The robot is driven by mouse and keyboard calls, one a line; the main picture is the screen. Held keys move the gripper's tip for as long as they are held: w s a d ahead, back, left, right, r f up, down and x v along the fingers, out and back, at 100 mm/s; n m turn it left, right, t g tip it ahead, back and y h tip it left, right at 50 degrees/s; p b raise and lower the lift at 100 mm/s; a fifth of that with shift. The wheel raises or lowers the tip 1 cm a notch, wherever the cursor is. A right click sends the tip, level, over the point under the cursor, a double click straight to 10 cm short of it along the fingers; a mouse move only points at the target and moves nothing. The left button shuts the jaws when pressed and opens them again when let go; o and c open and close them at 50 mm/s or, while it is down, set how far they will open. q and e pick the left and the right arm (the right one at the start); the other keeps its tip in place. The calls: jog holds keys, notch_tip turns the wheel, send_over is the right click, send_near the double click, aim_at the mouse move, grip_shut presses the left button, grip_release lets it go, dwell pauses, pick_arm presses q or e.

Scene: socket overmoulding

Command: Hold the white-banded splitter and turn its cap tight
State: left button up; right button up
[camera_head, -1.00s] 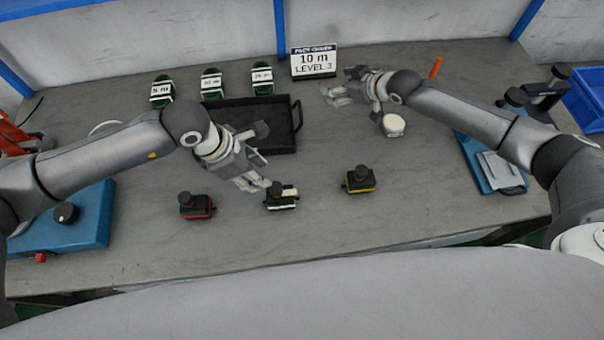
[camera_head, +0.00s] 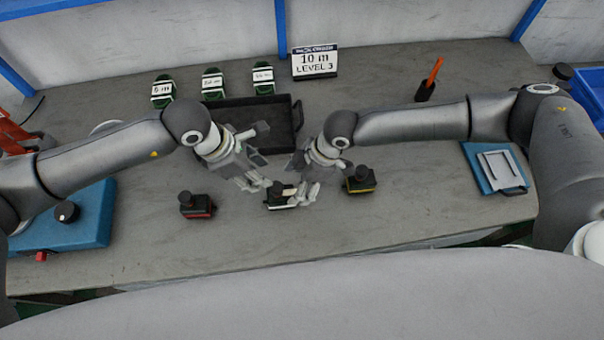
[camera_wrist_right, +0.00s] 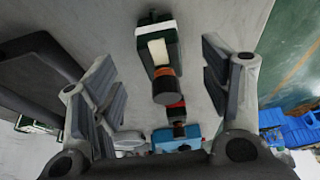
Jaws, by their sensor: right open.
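The white-banded splitter (camera_head: 281,196) stands on the bench between two others; fingers partly cover it in the head view. In the right wrist view its white band (camera_wrist_right: 158,51) and dark round cap (camera_wrist_right: 166,88) show. My right gripper (camera_head: 309,191) is open at its right side; in the wrist view the splitter appears between the spread fingers (camera_wrist_right: 160,92), with visible gaps on both sides. My left gripper (camera_head: 260,184) is at the splitter's upper left. Its fingertips are close to the splitter, but contact and finger opening are unclear.
The red-banded splitter (camera_head: 196,206) stands left and the yellow-banded one (camera_head: 360,180) right, close to my right gripper. A black tray (camera_head: 298,116) lies behind. A blue fixture (camera_head: 92,220) is at the left. The front of the bench is clear.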

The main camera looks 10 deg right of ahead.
aim_at(289, 192)
jog(key=x, duration=0.8)
jog(key=shift+w, duration=0.1)
jog(key=shift+c, duration=0.4)
